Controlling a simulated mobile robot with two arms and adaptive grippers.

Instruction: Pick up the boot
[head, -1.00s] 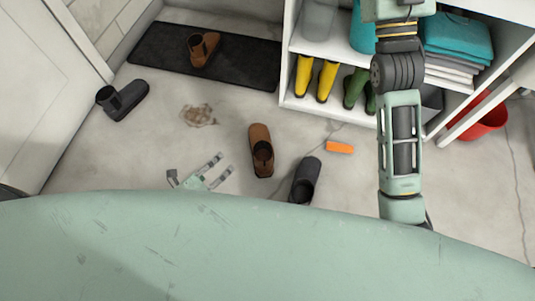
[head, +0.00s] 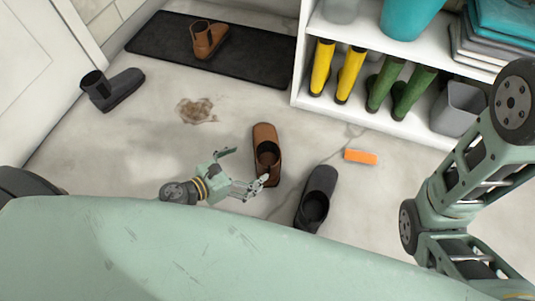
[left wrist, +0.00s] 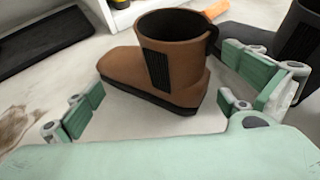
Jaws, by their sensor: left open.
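A brown boot (head: 264,150) stands upright on the floor in the middle of the head view. My left gripper (head: 248,167) is open beside its left side, with one fingertip close to the boot's opening end; I cannot tell whether they touch. In the left wrist view the brown boot (left wrist: 165,62) stands ahead of the spread, empty fingers of my left gripper (left wrist: 168,92). A dark grey boot (head: 321,188) stands right of the near brown boot, and another (head: 118,92) is at the far left.
A white shelf unit (head: 300,60) at the back right holds yellow boots (head: 350,72), green boots (head: 410,92) and a grey bin (head: 458,108). An orange block (head: 360,157) and a brown stain (head: 196,110) are on the floor. The black mat (head: 150,42) lies at the back.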

